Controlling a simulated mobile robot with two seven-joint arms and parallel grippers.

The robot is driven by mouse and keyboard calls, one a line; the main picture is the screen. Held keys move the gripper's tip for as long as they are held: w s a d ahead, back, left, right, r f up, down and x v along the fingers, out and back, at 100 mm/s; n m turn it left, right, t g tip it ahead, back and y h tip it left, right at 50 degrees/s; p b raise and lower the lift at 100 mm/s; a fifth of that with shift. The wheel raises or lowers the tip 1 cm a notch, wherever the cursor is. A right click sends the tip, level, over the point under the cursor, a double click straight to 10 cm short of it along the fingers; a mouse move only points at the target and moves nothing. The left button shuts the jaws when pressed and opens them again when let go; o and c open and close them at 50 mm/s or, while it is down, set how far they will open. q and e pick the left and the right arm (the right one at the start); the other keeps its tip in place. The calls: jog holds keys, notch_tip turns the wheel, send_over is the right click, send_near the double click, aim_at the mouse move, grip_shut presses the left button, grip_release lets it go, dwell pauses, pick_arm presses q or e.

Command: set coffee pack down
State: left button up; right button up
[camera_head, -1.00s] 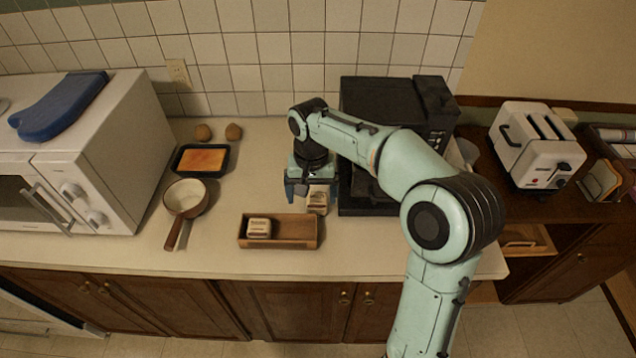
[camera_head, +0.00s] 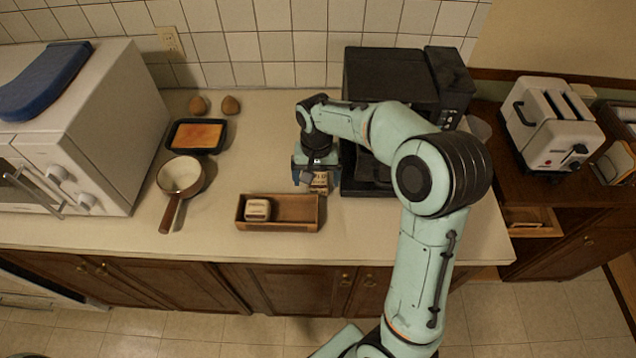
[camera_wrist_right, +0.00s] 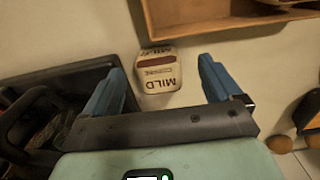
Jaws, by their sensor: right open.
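The coffee pack (camera_head: 320,182), pale with a brown band, is on the counter just behind the right end of the wooden tray. In the right wrist view the pack (camera_wrist_right: 157,78) shows its "MILD" label. My right gripper (camera_head: 312,178) is open at the pack. In the wrist view its two blue fingers stand apart, with the pack between and beyond their tips and a gap on the right side. The gripper hides part of the pack in the head view. My left gripper is not in view.
The wooden tray (camera_head: 297,226) holds another pale pack (camera_head: 257,210) at its left. The black coffee machine (camera_head: 392,85) stands close on the right. A pan (camera_head: 181,175), a baking dish (camera_head: 197,136) and a microwave (camera_head: 90,125) are left. Counter between pan and tray is clear.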

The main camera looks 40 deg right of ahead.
jog(key=f, duration=0.4)
jog(key=shift+d+f, duration=0.15)
jog(key=shift+d, duration=0.1)
jog(key=c, duration=1.1)
notch_tip(320, 180, up, 18)
jog(key=p, duration=0.2)
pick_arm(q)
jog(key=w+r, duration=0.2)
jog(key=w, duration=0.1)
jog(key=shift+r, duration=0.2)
pick_arm(e)
notch_tip(320, 180, up, 10)
send_over(318, 183)
